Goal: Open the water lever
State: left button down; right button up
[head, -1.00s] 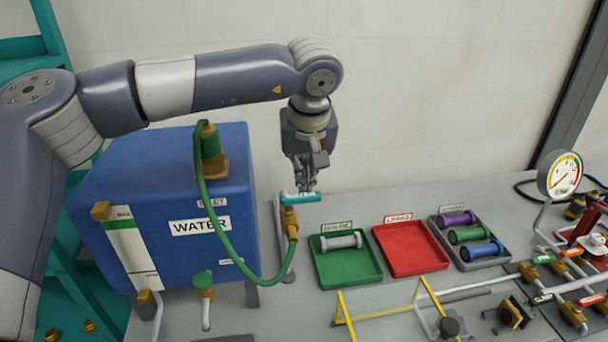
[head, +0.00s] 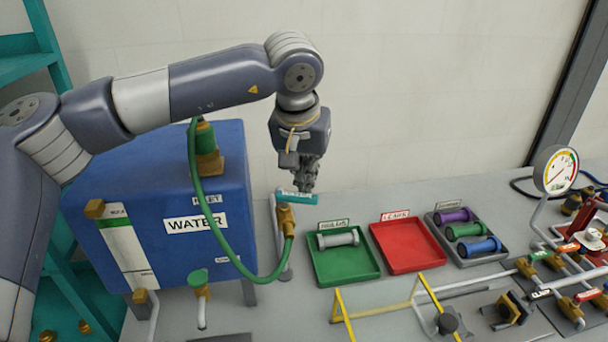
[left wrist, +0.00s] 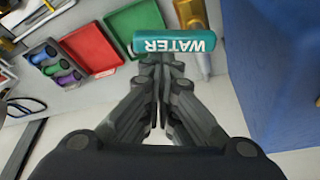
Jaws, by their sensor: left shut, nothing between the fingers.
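The water lever is a teal handle (head: 297,198) on a brass valve (head: 287,219), right of the blue water tank (head: 165,254). In the left wrist view the teal handle (left wrist: 174,42), lettered WATER, lies across the picture just beyond the fingertips. My left gripper (head: 303,187) is shut and empty, pointing down at the handle from behind and above. In the left wrist view its fingertips (left wrist: 161,60) are at the handle's edge; I cannot tell whether they touch it. My right gripper is not in view.
A green hose (head: 213,222) loops from the tank top to the valve. A green tray (head: 362,272) with a grey cylinder and an empty red tray (head: 421,261) stand to the right. Further right are a grey tray (head: 494,257) with coloured cylinders, pipework and a gauge (head: 556,170).

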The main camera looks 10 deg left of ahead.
aim_at(310, 196)
pick_arm(q)
jog(key=s+m+b, duration=0.1)
jog(key=s+d+m, duration=0.1)
jog(key=shift+f+m+h+b, duration=0.1)
jog(key=shift+m+h+b, duration=0.2)
jog(key=shift+h+b, duration=0.1)
jog(key=shift+s+m+h+b, duration=0.3)
jog(key=shift+s+m+b, duration=0.05)
jog(key=shift+m, duration=0.45)
jog(key=shift+s+b, duration=0.3)
jog(key=shift+s, duration=0.15)
jog(key=shift+a, duration=0.1)
jog(key=shift+w+a, duration=0.4)
jog(key=shift+a, duration=0.3)
